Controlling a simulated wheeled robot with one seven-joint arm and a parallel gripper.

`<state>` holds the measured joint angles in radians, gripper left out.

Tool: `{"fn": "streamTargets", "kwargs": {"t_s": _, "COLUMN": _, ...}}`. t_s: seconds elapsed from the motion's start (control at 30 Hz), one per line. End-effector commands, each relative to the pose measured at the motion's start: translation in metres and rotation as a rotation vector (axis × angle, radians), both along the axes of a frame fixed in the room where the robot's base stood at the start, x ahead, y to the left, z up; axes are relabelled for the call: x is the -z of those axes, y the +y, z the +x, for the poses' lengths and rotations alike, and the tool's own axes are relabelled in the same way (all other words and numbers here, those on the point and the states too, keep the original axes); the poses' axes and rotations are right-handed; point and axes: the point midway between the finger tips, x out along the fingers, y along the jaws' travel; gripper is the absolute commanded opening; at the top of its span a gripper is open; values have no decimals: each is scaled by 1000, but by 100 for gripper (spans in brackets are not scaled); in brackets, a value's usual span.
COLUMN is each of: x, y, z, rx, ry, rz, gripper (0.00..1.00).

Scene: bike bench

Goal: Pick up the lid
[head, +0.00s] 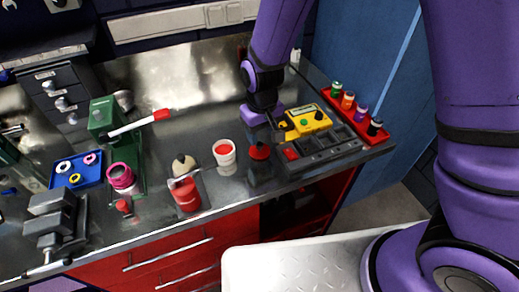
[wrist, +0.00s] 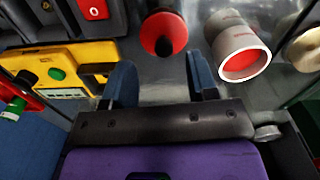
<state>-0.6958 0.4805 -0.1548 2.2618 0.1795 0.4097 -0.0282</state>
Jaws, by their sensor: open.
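A round red piece with a dark knob (head: 259,151), which looks like the lid, is on the bench just left of the black tray unit. It also shows in the wrist view (wrist: 163,34), just beyond my fingers. My gripper (wrist: 160,78) is open, with nothing between its two blue fingers. The lid is ahead of the gap between them, apart from both. In the head view my gripper (head: 270,122) is above and slightly right of the lid, partly hidden by my arm.
A white cup with a red inside (head: 224,152) stands close left of the lid. A yellow box with a green button (head: 307,121) is close right. A red tray with several small bottles (head: 378,133) lies at the right edge. A red can (head: 186,194) stands farther left.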

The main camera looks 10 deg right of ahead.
Motion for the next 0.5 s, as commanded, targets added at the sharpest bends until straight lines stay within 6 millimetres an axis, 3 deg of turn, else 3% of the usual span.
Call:
{"fn": "streamTargets", "kwargs": {"t_s": 0.3, "x": 38, "y": 6, "z": 4, "rx": 0, "ry": 3, "rz": -1, "gripper": 53}}
{"fn": "streamTargets", "kwargs": {"t_s": 0.5, "x": 50, "y": 6, "z": 4, "rx": 0, "ry": 0, "rz": 1, "gripper": 53}}
